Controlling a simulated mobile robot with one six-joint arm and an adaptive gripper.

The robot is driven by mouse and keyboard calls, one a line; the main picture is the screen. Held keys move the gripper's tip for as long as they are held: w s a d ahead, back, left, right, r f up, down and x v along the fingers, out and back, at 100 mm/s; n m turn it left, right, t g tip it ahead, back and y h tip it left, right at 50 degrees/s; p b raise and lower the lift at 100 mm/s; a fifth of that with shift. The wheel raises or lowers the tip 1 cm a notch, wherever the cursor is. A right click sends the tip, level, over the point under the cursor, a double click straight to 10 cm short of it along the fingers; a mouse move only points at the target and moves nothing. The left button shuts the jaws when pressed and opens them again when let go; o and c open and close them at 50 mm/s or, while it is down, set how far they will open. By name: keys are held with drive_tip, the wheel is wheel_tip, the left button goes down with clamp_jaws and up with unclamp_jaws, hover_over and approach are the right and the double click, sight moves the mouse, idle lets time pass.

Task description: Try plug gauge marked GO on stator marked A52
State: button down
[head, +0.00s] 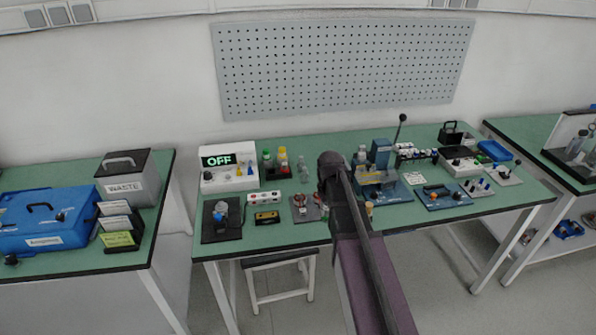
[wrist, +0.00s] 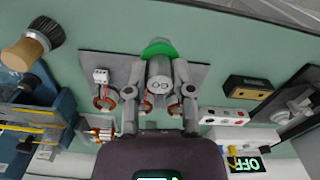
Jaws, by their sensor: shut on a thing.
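My gripper (wrist: 159,80) is shut on a grey cylindrical piece with a green end, which looks like the plug gauge (wrist: 158,49). No GO mark can be read on it. Stators with copper windings show around the gripper in the wrist view: one with a white terminal block (wrist: 102,78) is left of the fingers, on a dark grey plate (wrist: 85,61). Another copper-wound part (wrist: 174,108) is partly hidden by the right finger. No A52 mark is legible. In the head view the stator plate (head: 300,217) lies left of my arm, which hides the gripper.
A yellow-and-black box (wrist: 248,88) and a white socket strip (wrist: 223,116) stand right in the wrist view. A wooden-handled brush (wrist: 30,46) is at the left. The box reading OFF (head: 228,167) stands at the table's back left. Bottles and blue fixtures crowd the middle.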

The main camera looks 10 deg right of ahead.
drive_tip(key=w+a+r+p, duration=0.2)
drive_tip(key=w+a, duration=0.1)
drive_tip(key=w, duration=0.4)
drive_tip(key=w+a+r+p, duration=0.2)
drive_tip(key=w+r+p, duration=0.1)
drive_tip(key=w, duration=0.5)
drive_tip(key=shift+a+r, duration=0.2)
drive_tip(key=shift+a, duration=0.2)
drive_tip(key=shift+f, duration=0.2)
drive_tip(key=shift+f+b, duration=2.8)
drive_tip(key=shift+b, duration=0.05)
drive_tip(key=shift+f+b, duration=1.15)
idle(1.9)
